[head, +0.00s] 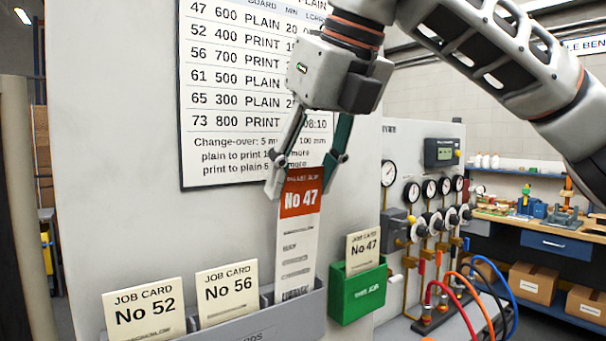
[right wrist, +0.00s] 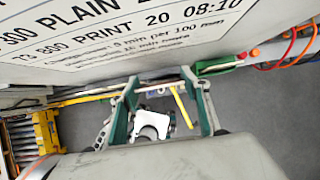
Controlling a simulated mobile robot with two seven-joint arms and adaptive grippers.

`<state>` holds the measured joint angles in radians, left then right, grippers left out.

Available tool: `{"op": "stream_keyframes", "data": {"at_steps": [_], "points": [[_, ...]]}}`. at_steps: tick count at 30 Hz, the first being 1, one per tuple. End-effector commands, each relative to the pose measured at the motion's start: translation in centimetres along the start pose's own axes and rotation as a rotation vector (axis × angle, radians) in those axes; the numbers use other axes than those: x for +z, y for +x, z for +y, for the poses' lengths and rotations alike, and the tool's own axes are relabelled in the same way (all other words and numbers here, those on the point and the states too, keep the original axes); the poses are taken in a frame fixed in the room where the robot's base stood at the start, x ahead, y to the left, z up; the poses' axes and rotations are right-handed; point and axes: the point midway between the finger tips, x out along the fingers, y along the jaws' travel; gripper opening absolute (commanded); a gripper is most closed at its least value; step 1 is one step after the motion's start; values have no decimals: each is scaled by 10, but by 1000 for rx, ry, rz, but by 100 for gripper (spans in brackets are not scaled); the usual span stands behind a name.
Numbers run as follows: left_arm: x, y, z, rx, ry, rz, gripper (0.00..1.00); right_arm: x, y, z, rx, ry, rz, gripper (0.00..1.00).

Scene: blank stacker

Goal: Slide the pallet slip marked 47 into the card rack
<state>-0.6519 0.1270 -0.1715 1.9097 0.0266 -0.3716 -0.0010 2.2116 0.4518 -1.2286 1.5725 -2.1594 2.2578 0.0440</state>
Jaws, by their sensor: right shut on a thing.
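The pallet slip marked No 47 (head: 298,238) is a tall white strip with an orange-red head, hanging nearly upright in front of the pale panel. My right gripper (head: 305,174) is shut on its top end, one finger at each side. The slip's lower end meets the right end of the grey card rack (head: 258,325); I cannot tell whether it is inside or just behind the rim. In the right wrist view both fingers of my right gripper (right wrist: 165,115) show, with an unclear white shape between them. My left gripper is not in view.
Job cards No 52 (head: 146,310) and No 56 (head: 228,293) stand in the grey rack, left of the slip. A green holder (head: 358,295) with job card No 47 (head: 362,250) is close on the right. Gauges (head: 411,192) and coloured hoses (head: 470,290) lie further right.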

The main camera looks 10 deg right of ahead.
Motion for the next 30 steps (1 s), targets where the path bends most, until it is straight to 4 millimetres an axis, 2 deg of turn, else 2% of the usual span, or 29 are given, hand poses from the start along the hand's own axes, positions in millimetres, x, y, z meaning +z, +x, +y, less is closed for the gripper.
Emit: {"op": "stream_keyframes", "data": {"at_steps": [9,10,12,23,26,30], "points": [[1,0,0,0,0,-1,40,-1,2,0,0,0,0,25],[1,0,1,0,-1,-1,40,-1,2,0,0,0,0,52],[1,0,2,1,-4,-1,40,-1,2,0,0,0,0,66],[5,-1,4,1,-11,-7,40,-1,0,0,0,1,0,66],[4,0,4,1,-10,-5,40,-1,-8,0,-1,1,-2,66],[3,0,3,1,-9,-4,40,0,-31,0,-2,2,-4,66]]}}
